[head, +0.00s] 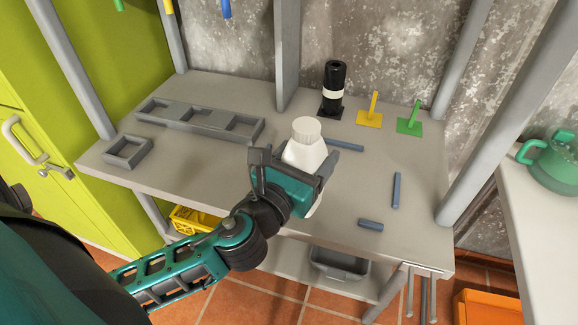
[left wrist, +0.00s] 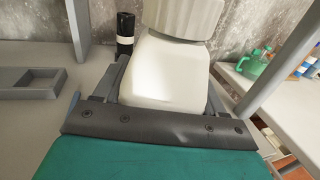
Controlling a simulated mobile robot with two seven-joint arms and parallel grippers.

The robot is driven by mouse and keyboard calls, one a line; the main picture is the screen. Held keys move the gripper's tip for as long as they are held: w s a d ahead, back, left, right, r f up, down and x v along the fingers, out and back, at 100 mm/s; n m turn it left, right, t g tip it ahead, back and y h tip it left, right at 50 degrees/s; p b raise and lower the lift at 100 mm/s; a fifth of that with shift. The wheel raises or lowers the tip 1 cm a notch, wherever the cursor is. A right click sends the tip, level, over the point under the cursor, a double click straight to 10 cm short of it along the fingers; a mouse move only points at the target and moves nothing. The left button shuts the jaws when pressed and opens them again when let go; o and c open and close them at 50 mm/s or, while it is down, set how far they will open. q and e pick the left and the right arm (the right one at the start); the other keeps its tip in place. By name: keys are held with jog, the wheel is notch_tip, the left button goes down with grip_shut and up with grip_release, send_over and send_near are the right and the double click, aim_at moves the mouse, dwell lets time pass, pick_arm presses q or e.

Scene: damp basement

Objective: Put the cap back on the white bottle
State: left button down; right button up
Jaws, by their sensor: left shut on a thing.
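The white bottle (head: 305,155) is upright or nearly so over the front middle of the grey workbench (head: 220,165). A ribbed off-white cap (head: 307,129) sits at its top; I cannot tell whether it is fully seated. My left gripper (head: 292,175) is shut around the bottle's body, one finger on each side. In the left wrist view the bottle's shoulder (left wrist: 165,75) and the cap (left wrist: 184,14) fill the upper middle. The gripper hides much of the lower body, and I cannot tell whether its base touches the bench. My right gripper is not in view.
A black cylinder with a white band (head: 333,92) stands at the back, beside yellow (head: 371,115) and green (head: 411,122) pegs. A three-part grey tray (head: 195,122) and small square tray (head: 127,151) lie left. Blue-grey bars (head: 396,190) lie right. A green watering can (head: 557,163) is far right.

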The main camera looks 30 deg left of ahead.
pick_arm(q)
jog(key=shift+r, duration=0.1)
jog(key=shift+w, duration=0.1)
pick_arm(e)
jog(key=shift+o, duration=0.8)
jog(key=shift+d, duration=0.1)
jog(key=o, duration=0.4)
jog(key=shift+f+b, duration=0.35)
pick_arm(q)
jog(key=w+a+r+n+y, duration=0.1)
jog(key=w+a+r, duration=0.3)
jog(key=r, duration=0.4)
jog(key=w+a+r+n+y, duration=0.1)
jog(key=w+a+r+y, duration=0.2)
jog(key=a+r, duration=0.4)
jog(key=shift+w+r+n+b, duration=0.3)
jog(key=shift+w+r+b, duration=0.1)
jog(key=shift+r, duration=0.15)
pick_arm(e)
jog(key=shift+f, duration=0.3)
pick_arm(q)
jog(key=shift+f, duration=0.1)
